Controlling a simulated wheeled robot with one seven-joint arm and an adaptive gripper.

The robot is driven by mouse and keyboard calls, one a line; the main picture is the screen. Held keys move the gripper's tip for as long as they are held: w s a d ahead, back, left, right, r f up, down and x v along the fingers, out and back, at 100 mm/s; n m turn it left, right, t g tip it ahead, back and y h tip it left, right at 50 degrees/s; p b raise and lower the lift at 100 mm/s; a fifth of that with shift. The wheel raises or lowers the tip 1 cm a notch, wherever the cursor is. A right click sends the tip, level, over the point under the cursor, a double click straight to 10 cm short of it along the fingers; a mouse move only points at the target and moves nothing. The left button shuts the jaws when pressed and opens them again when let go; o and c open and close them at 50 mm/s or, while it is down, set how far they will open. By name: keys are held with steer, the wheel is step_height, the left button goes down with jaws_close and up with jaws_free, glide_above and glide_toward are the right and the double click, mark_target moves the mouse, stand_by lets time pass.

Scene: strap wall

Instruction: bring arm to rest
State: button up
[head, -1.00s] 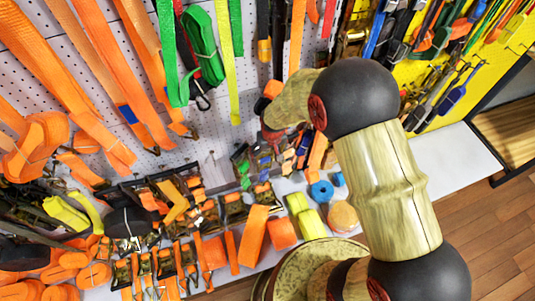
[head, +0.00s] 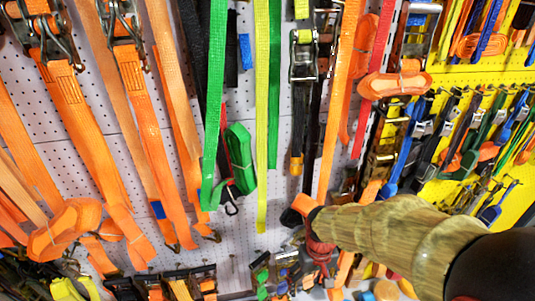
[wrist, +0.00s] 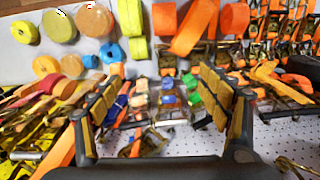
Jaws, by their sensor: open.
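My gripper (wrist: 160,98) is open in the wrist view, with its two padded fingers spread apart and nothing held between them. In the head view my arm reaches in from the lower right towards the strap wall. The gripper itself cannot be made out there.
Orange straps (head: 90,140), a green strap (head: 215,100) and a yellow strap (head: 262,120) hang on the white pegboard (head: 268,215). Rolled straps (wrist: 130,18) line the shelf (wrist: 85,45).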

steer(key=s+d+r+t, duration=0.2)
steer(key=s+r, duration=0.1)
steer(key=r, duration=0.4)
steer(key=s+d+r+m+t, duration=0.1)
steer(key=s+r, duration=0.3)
steer(key=r, duration=0.4)
steer(key=s+d+r+m+t, duration=0.1)
steer(key=s+d+r+t, duration=0.1)
steer(key=r, duration=0.6)
steer(key=shift+s+d+t, duration=0.4)
steer(key=shift+s+d, duration=0.3)
steer(key=shift+s, duration=0.2)
